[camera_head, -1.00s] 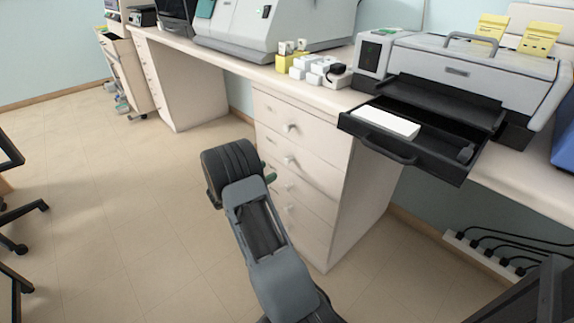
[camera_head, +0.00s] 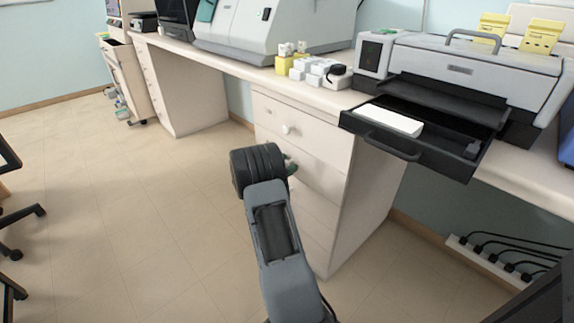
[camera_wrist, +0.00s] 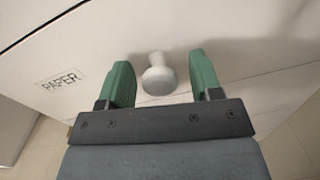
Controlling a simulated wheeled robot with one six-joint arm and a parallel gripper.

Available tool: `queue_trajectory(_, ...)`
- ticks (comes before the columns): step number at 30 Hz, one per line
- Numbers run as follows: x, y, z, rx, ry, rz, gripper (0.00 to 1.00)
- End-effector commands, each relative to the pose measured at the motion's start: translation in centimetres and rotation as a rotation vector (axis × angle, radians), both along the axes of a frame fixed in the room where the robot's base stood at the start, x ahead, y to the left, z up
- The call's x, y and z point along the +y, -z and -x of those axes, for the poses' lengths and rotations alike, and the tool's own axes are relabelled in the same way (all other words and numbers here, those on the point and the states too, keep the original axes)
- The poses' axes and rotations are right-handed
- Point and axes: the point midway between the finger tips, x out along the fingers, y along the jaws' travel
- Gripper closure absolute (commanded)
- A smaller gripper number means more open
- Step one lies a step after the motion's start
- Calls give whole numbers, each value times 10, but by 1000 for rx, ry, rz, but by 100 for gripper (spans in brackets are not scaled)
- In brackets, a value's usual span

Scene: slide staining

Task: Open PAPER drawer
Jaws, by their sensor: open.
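In the wrist view, the PAPER drawer front (camera_wrist: 110,60) fills the upper part, with a PAPER label (camera_wrist: 62,80) at the left. Its round white knob (camera_wrist: 158,74) stands between the two green fingers of my gripper (camera_wrist: 160,82). The fingers are open, with a gap on each side of the knob. In the head view, my gripper (camera_head: 290,168) is at the front of the white drawer cabinet (camera_head: 352,190). My wrist hides the knob there. The drawers look shut.
A printer (camera_head: 470,70) on the counter has its black tray (camera_head: 462,170) pulled out, with white paper on it, to the right of the cabinet. Small white boxes (camera_head: 312,68) stand on the counter. The floor (camera_head: 110,220) left of the arm is clear.

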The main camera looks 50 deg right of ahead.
Motion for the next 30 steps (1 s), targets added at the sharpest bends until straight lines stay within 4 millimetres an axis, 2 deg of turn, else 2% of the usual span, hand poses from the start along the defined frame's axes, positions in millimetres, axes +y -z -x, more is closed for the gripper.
queue_trajectory(2, 0, 0, 0, 0, 0, 0, 44)
queue_trajectory(19, 0, 0, 0, 0, 1, 0, 99)
queue_trajectory(30, 5, -1, 8, 0, 24, -1, 100)
